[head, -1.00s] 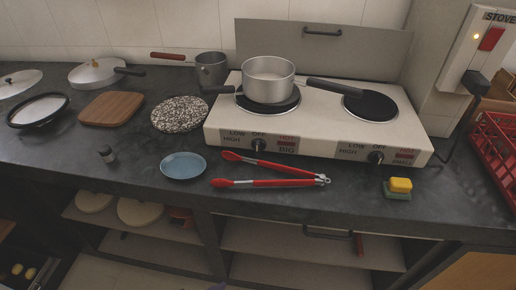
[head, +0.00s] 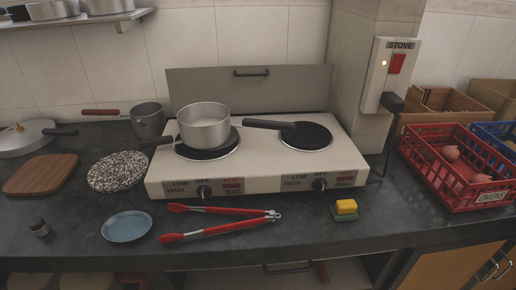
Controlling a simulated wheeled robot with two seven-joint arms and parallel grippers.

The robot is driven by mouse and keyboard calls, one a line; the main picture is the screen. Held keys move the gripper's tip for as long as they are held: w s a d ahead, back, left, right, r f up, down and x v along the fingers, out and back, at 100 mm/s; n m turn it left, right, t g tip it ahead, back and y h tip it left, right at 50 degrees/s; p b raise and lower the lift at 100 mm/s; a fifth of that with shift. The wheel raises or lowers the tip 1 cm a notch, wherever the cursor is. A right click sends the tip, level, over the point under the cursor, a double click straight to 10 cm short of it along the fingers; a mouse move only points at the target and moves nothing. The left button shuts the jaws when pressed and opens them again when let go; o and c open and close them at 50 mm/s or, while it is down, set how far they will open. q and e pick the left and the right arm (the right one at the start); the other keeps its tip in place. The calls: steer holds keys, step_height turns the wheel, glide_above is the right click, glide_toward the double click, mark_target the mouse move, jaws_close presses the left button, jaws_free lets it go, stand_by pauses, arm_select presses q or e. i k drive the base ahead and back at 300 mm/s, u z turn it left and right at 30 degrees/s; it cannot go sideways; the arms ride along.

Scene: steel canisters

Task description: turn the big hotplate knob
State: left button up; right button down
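A white two-burner hotplate (head: 270,183) stands on the dark counter. The big knob (head: 204,191) is black and sits on the left of its front panel, beside the label BIG. The small knob (head: 320,184) is on the right of the panel. A steel pot (head: 204,128) with black handles sits on the left, larger burner (head: 233,146). The right burner (head: 307,136) is bare. Neither of my grippers shows in the head view.
Red tongs (head: 225,227) and a blue plate (head: 127,226) lie in front of the hotplate. A yellow and green sponge (head: 346,208) is to the right. A red crate (head: 445,175) stands at the right. A wall switch box (head: 391,72) with a lit lamp is behind.

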mark_target(204, 191)
steer(key=u, duration=2.3)
steer(key=k, duration=0.5)
steer(key=z, duration=1.4)
